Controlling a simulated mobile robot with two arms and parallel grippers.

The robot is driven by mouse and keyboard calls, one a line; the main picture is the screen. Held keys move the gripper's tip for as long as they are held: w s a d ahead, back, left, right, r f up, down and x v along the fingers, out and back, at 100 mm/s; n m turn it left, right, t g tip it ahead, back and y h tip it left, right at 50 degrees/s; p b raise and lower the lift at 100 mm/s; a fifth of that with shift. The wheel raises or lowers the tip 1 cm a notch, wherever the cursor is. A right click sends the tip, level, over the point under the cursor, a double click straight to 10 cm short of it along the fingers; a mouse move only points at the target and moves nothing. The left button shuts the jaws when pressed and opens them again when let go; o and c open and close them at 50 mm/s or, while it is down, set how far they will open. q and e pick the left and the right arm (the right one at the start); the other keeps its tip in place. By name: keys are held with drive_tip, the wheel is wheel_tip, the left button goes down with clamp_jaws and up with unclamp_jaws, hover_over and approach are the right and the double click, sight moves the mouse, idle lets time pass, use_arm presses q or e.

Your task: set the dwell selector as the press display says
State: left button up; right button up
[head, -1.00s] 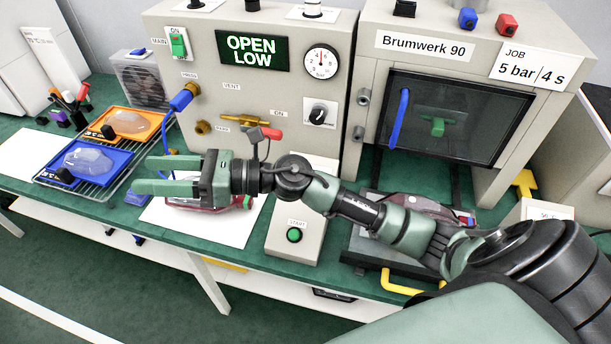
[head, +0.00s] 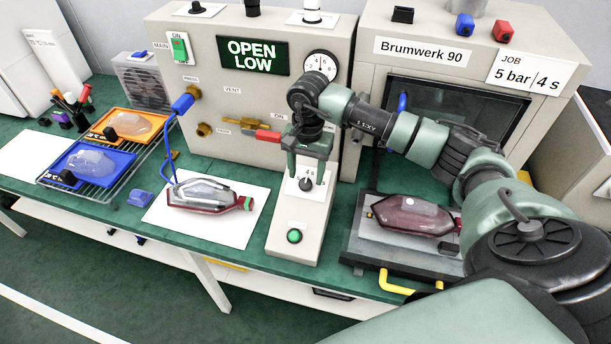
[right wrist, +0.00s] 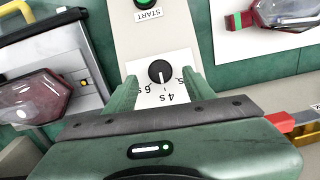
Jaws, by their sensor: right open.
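The dwell selector is a small black knob (head: 306,184) on the sloped beige start console (head: 285,222), above the green START button (head: 294,236). In the right wrist view the knob (right wrist: 160,72) shows upside down, with its white mark towards the "4 s" label; "6 s" is beside it and another label is partly hidden. My right gripper (head: 306,165) is open and points down above the knob; in the wrist view its fingers stand on either side, apart from it. The press display (head: 252,55) reads "OPEN LOW". The job card (head: 532,70) reads "5 bar | 4 s".
A red lamp (head: 420,215) lies on the press plate at right; another lamp (head: 210,194) lies on white paper at left. A blue hose (head: 166,150) hangs beside it. A red-handled brass valve (head: 266,136) is close to my gripper. Blue (head: 65,178) and orange trays stand further left.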

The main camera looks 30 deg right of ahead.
sight(306, 183)
drive_tip(key=shift+a+f+p, duration=0.1)
drive_tip(key=shift+f+p, duration=0.2)
drive_tip(key=shift+f, duration=1.2)
clamp_jaws()
drive_tip(key=shift+f+m+b, duration=0.15)
drive_tip(key=shift+m+b, duration=0.25)
drive_tip(key=shift+b, duration=0.3)
drive_tip(key=m+t+b, duration=0.1)
drive_tip(key=m+b, duration=0.2)
drive_tip(key=b, duration=0.2)
drive_tip(key=m+t+b, duration=0.2)
drive_tip(key=m+b, duration=0.1)
drive_tip(key=b, duration=0.2)
drive_tip(key=m+t+y+b, duration=0.1)
drive_tip(key=m+b, duration=0.2)
drive_tip(key=b, duration=0.2)
drive_tip(key=shift+s+f+t, duration=0.2)
drive_tip(key=shift+s+t, duration=0.1)
drive_tip(key=shift+t, duration=0.1)
drive_tip(key=shift+r+m+b, duration=0.15)
drive_tip(key=shift+m+b, duration=0.25)
drive_tip(key=shift+b, duration=0.1)
drive_tip(key=shift+r, duration=0.1)
drive_tip(key=shift+m, duration=0.3)
unclamp_jaws()
